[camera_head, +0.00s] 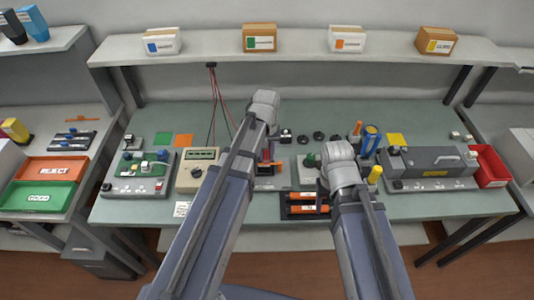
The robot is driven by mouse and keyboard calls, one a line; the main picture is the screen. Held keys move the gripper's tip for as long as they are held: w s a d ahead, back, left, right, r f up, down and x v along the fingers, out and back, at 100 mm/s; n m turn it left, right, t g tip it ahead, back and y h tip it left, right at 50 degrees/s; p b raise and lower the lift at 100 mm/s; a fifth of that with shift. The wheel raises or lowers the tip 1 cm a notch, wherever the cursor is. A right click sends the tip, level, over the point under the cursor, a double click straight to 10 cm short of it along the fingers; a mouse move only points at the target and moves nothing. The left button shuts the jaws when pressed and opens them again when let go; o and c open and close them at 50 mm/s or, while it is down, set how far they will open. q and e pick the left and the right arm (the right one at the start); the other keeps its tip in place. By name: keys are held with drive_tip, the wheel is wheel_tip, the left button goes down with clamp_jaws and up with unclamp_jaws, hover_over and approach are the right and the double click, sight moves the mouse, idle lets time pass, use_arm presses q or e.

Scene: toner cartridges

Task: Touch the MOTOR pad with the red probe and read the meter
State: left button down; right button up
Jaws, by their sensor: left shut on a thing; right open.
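The meter (197,170) is a beige box with a small display left of centre on the bench; its reading is too small to make out. My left gripper (268,160) is shut on a thin red item, apparently the red probe; my arm mostly hides it, and its tip is not clear. Red and dark leads (221,100) hang from the shelf edge down behind my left arm. My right gripper (324,187) is open, near a black tray with orange-red bars (300,210), and my wrist partly covers it. No pad label reading MOTOR is legible.
A grey cartridge-like unit (425,162) and a red bin (489,168) stand at the right. A board with knobs (140,172) is at the left. Labelled boxes line the shelf (200,48) above. The green bench's front left is partly clear.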

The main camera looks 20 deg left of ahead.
use_arm(q)
drive_tip(key=f+b, duration=0.2)
drive_tip(key=f, duration=0.1)
drive_tip(key=f+b, duration=0.1)
drive_tip(key=shift+w+d+f+b, duration=0.2)
drive_tip(key=shift+d+b, duration=0.1)
drive_tip(key=shift+f+b, duration=0.5)
drive_tip(key=shift+b, duration=0.05)
drive_tip(key=shift+f, duration=0.1)
wheel_tip(320, 180, down, 6)
drive_tip(key=b, duration=0.5)
drive_tip(key=shift+r+b, duration=0.2)
drive_tip(key=shift+b, duration=0.2)
drive_tip(key=shift+s+f+b, duration=0.1)
drive_tip(key=shift+f+b, duration=0.5)
idle(0.9)
wheel_tip(320, 180, up, 7)
drive_tip(key=p, duration=0.7)
